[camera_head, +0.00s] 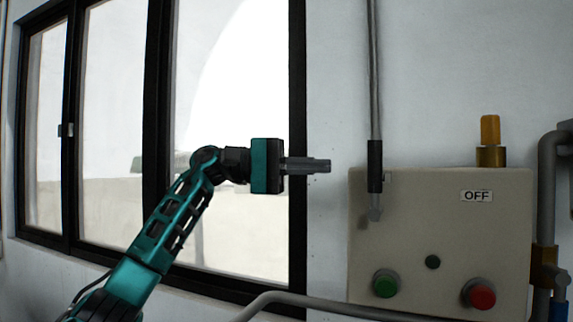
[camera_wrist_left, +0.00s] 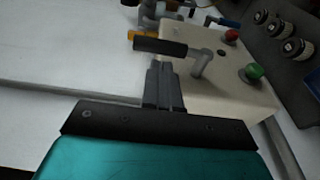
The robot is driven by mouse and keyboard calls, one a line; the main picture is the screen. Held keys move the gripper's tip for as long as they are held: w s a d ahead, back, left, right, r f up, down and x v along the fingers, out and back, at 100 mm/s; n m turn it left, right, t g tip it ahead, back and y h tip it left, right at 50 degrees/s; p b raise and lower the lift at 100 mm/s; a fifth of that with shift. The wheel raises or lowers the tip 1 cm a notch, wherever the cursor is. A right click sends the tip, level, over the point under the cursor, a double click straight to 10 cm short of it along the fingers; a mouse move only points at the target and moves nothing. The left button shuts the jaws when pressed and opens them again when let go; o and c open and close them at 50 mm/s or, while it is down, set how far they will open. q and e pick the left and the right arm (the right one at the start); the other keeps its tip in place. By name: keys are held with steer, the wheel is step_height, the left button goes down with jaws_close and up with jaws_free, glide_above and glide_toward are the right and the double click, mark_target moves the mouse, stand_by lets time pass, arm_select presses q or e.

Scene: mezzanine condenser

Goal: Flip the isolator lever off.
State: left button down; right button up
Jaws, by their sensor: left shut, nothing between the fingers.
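The isolator lever (camera_head: 375,167) has a black grip and a grey foot on the front of a beige box (camera_head: 410,235). In the head view its grip points up. An OFF label (camera_head: 476,196) is on the box to the right of the lever; another label is mostly hidden behind the grip. My left gripper (camera_head: 328,166) is shut and empty, at grip height and left of the lever, with a visible gap. In the left wrist view the shut fingers (camera_wrist_left: 160,77) point toward the black grip (camera_wrist_left: 160,47); contact cannot be told. My right gripper is not in view.
A vertical grey pipe (camera_head: 374,70) runs above the lever. A yellow fitting (camera_head: 490,135) stands at the box's top right. A dark-framed window (camera_head: 230,100) is behind my arm.

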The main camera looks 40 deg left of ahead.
mark_target(375, 180)
arm_select(q)
steer(key=x, duration=0.5)
steer(key=shift+w+d, duration=0.15)
steer(key=shift+d, duration=0.15)
steer(key=shift+r+p, duration=0.1)
steer(key=shift+p, duration=0.25)
